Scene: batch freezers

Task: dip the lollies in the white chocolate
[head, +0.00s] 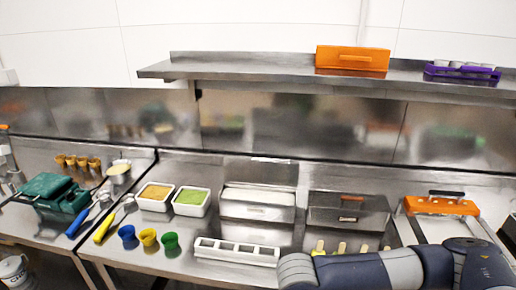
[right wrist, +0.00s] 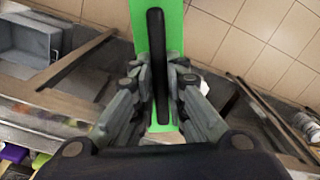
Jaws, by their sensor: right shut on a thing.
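Several lolly sticks (head: 341,248) stick up at the front of the counter in the head view, partly hidden behind my right arm. A little green and yellow shows at their base. An open steel container (head: 257,213) with a pale, whitish inside stands mid-counter; whether that is the white chocolate I cannot tell. In the right wrist view my right gripper (right wrist: 160,88) is shut on a green thing (right wrist: 172,25) with a long black bar (right wrist: 158,60). What it is exactly is unclear. My right gripper is out of the head view. My left gripper shows in neither view.
A white slotted rack (head: 237,252) lies left of the sticks. A closed steel container (head: 347,215) stands right of the open one. White tubs (head: 190,201), coloured cups (head: 148,237) and an orange item (head: 440,206) are also on the counter. A shelf (head: 250,67) overhangs it.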

